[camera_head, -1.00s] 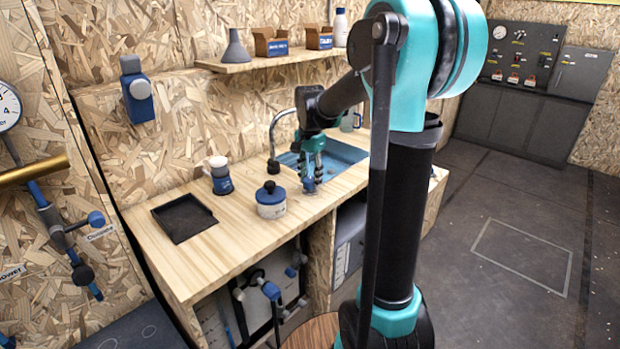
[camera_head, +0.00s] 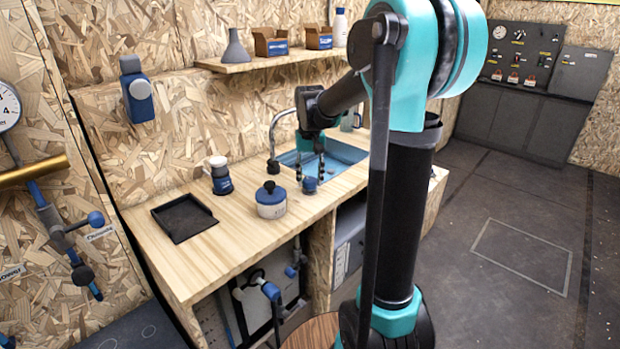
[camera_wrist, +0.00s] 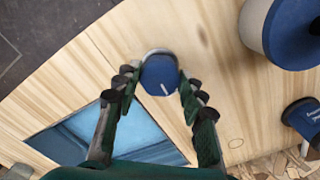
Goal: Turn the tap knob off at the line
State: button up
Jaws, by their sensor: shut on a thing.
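The tap knob (camera_head: 309,186) is a small blue knob on the wooden counter, in front of the sink. In the wrist view the knob (camera_wrist: 160,72) has a short white mark on its top, pointing toward the bottom of the picture. My gripper (camera_wrist: 160,82) points down at it, with one dark fingertip on each side, shut on the knob. In the head view my gripper (camera_head: 310,172) stands over the knob, beside the sink's near edge. The line for the off position cannot be made out on the counter.
The sink (camera_head: 345,155) with its curved spout (camera_head: 272,130) lies behind the knob. A blue-lidded pot (camera_head: 271,204) stands close to the left, with a blue-and-white jar (camera_head: 220,178) and black tray (camera_head: 183,218) farther left. The shelf (camera_head: 270,62) hangs above.

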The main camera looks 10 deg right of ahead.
aim_at(310, 179)
jog(key=shift+n, duration=0.4)
jog(key=o, duration=1.2)
jog(key=shift+c, duration=0.2)
notch_tip(310, 179, up, 12)
